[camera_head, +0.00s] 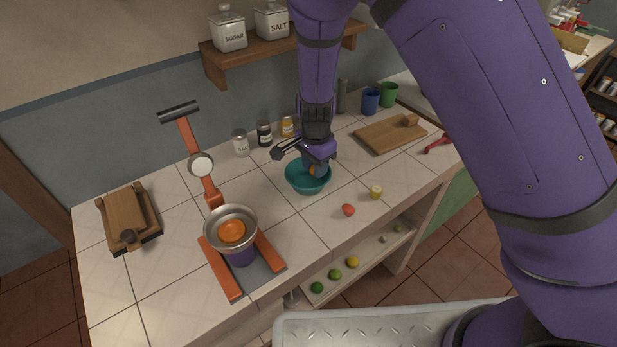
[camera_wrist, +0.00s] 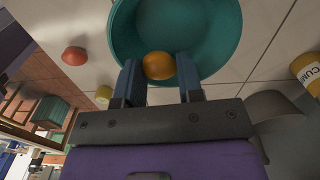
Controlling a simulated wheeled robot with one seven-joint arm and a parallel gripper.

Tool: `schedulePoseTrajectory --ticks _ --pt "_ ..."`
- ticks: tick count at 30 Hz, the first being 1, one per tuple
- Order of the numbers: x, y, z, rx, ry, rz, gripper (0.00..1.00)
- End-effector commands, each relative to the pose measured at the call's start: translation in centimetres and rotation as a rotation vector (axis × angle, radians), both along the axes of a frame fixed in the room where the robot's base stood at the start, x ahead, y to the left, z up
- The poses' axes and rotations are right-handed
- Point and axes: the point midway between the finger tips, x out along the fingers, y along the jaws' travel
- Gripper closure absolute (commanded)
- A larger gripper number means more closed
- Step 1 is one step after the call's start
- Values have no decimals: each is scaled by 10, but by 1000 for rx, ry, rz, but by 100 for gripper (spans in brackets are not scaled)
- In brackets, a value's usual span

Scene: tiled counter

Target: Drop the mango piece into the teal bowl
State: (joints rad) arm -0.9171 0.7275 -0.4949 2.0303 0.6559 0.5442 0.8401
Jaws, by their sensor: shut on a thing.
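The teal bowl (camera_head: 308,186) stands upright on the tiled counter, near the middle of the head view. In the wrist view its open inside (camera_wrist: 205,30) fills the top centre. The mango piece (camera_wrist: 158,65) is a rounded orange lump between the two fingertips. My gripper (camera_wrist: 160,72) is shut on it, with a finger on each side. In the head view my gripper (camera_head: 314,168) points down over the bowl, and a bit of orange shows there. I cannot tell whether the piece touches the bowl.
A juicer-like press with a steel bowl (camera_head: 231,222) stands at left. A red piece (camera_head: 348,210) and a yellow piece (camera_head: 376,192) lie right of the bowl. Jars (camera_head: 265,134) stand behind it. A cutting board (camera_head: 391,134) lies at right, under the level of a wall shelf (camera_head: 285,45).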

Motion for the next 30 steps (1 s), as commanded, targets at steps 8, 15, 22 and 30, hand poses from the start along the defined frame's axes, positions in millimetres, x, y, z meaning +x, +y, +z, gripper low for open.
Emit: schedulePoseTrajectory --ticks 8,15,22,30 --pt "0 0 -1 1 -1 0 88" --pt "0 0 -1 1 -1 0 36" --pt "0 0 2 1 -1 0 36" --pt "1 1 40 4 -5 1 36"
